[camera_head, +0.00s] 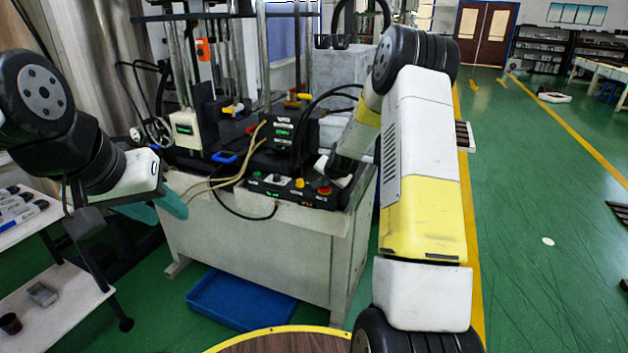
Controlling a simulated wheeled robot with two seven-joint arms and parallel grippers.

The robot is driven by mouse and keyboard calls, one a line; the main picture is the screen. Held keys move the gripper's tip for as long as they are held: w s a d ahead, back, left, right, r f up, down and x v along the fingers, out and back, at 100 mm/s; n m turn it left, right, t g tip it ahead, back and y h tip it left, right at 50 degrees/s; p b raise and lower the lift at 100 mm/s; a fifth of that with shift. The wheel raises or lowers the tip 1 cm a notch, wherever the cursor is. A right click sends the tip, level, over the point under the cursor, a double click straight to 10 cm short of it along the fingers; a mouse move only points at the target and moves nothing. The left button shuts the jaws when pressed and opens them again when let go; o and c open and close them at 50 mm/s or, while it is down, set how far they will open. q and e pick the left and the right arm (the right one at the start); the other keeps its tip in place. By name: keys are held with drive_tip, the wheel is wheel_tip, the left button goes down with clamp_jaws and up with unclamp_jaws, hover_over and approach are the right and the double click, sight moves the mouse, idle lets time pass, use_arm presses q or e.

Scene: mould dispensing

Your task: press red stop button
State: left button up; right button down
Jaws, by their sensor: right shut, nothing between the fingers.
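The red stop button (324,190) sits near the right end of a black control panel (290,193) on the grey machine bench. My right gripper (327,171) is shut and empty, just above and behind the button. Its fingertips are small and partly hidden here, and I cannot tell whether they touch the button.
Small buttons and a yellow-topped knob (300,183) sit beside the red one. Tan and black cables loop over the bench (270,235). A blue tray (240,300) lies on the floor below. A white shelf (45,310) stands at left; green floor at right is mostly free.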

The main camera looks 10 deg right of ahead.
sight(326, 189)
drive_tip(key=shift+s+f, duration=0.2)
drive_tip(key=shift+f, duration=0.2)
drive_tip(key=shift+s+f, duration=0.1)
drive_tip(key=shift+f, duration=0.3)
idle(0.4)
drive_tip(key=shift+r, duration=0.6)
drive_tip(key=shift+w+r, duration=0.15)
drive_tip(key=shift+r, duration=1.3)
drive_tip(key=shift+w+r, duration=0.1)
drive_tip(key=shift+r, duration=1.3)
